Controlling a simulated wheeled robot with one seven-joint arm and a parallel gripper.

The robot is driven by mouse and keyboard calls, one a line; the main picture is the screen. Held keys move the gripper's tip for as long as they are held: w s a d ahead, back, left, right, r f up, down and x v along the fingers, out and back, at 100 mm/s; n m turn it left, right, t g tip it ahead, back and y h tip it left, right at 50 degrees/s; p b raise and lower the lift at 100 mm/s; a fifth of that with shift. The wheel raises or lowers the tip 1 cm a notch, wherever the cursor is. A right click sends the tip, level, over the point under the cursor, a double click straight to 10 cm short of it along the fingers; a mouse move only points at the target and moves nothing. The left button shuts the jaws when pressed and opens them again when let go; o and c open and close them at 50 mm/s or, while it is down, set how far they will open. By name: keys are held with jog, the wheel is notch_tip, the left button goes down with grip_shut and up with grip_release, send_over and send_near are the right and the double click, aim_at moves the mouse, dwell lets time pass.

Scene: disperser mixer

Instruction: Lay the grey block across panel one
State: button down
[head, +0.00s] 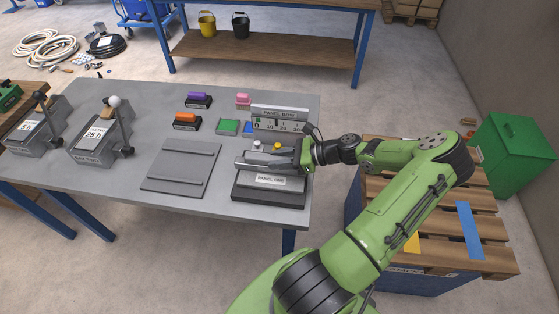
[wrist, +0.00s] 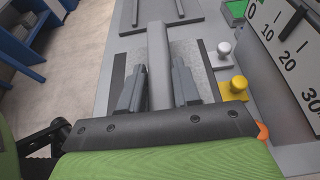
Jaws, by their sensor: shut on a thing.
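My gripper (head: 268,160) is over panel one (head: 270,196), the dark grey box with a white name label at the right front of the table. In the wrist view, its two fingers (wrist: 159,80) are shut on the grey block (wrist: 159,50), a long plain bar that points away from the palm. Panel one's lighter top shows on both sides of the block. A white knob (wrist: 224,49) and a yellow knob (wrist: 238,85) stand to the right of the fingers there. I cannot tell whether the block touches the panel's top.
A flat grey plate (head: 181,168) with two ridges lies to the left. Purple (head: 198,99), orange (head: 186,120) and pink (head: 243,101) pieces sit behind. Two lever boxes (head: 98,142) stand at the left.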

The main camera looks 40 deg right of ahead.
jog(key=c, duration=0.8)
grip_release()
jog(key=p+v, duration=0.2)
jog(key=v, duration=1)
jog(key=w+a+r+n+g+h, duration=0.2)
jog(key=a+r+n+g, duration=0.25)
jog(key=a+n, duration=0.3)
jog(key=w+a+r+n+g+h, duration=0.25)
jog(key=a+n+g, duration=0.35)
jog(key=a, duration=0.3)
jog(key=s+a+r+n+t+h, duration=0.4)
jog(key=s+a+r+n+t, duration=0.1)
jog(key=s+a+r+n, duration=0.6)
notch_tip(320, 180, up, 2)
jog(key=a+n, duration=0.2)
jog(key=n, duration=0.2)
jog(key=shift+s+a, duration=0.2)
jog(key=shift+a, duration=0.1)
